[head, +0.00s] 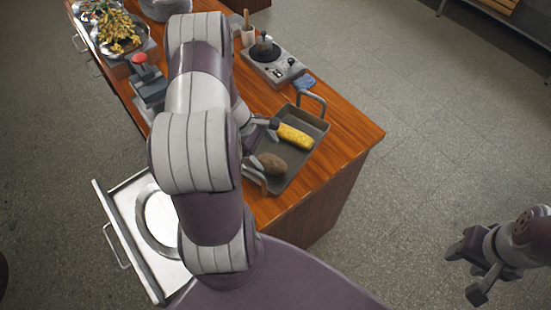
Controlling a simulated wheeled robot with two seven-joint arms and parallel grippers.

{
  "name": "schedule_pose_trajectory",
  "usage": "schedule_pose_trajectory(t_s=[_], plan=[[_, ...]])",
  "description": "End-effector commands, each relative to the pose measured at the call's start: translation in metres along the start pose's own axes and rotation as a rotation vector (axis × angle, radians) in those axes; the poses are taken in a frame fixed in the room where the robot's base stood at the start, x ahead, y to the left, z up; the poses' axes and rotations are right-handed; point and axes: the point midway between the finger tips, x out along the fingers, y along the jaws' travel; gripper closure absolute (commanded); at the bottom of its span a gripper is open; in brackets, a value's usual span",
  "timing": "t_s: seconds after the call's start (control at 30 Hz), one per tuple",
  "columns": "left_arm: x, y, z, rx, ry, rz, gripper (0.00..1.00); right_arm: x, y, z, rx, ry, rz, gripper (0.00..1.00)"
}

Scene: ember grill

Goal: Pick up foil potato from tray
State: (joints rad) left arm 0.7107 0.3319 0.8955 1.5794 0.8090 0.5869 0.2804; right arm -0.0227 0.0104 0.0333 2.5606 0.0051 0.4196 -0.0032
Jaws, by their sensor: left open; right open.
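A grey roasting tray (316,125) with raised handles sits on the right end of the wooden counter. A brown potato (272,164) lies in its near part; I see no foil on it. A yellow corn cob (295,136) lies farther back in the tray. My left gripper (266,131) is open at the tray's left side, just left of the corn and behind the potato in the picture. My forearm hides part of it, and I cannot tell its height above the tray. My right gripper (466,270) is open and empty over the floor at the lower right.
A small burner (272,66) with a pot on it and a blue cloth (304,81) stand behind the tray. A drawer (120,215) with a round plate is pulled out at the left.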

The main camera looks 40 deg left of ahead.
Motion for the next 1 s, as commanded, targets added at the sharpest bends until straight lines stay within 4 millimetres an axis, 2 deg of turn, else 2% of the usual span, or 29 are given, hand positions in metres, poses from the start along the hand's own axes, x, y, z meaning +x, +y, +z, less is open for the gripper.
schedule_pose_trajectory(t_s=[0.2, 0.33, 0.57, 0.6, 0.8, 1.0], plan=[[0.03, -0.001, 0.001, 0.001, 0.0, -0.004, 0.1, -0.017, 0.0, -0.002, 0.0, 0.001, 0.0, 0.53], [0.052, 0.0, -0.001, 0.005, 0.001, -0.001, 0.1, -0.019, 0.0, -0.003, 0.0, 0.001, 0.0, 0.53], [0.057, 0.001, -0.002, 0.004, 0.003, 0.002, 0.1, -0.018, 0.0, -0.002, 0.0, 0.0, 0.0, 0.53], [0.057, 0.001, -0.002, 0.004, 0.003, 0.002, 0.13, -0.018, 0.0, -0.002, 0.0, 0.0, 0.0, 0.53], [0.056, 0.001, -0.002, 0.004, 0.003, 0.003, 0.76, -0.018, 0.0, -0.002, 0.0, 0.0, 0.0, 0.53], [0.056, 0.001, -0.001, 0.005, 0.003, 0.003, 0.76, -0.018, 0.0, -0.002, 0.0, 0.0, 0.0, 0.53]])
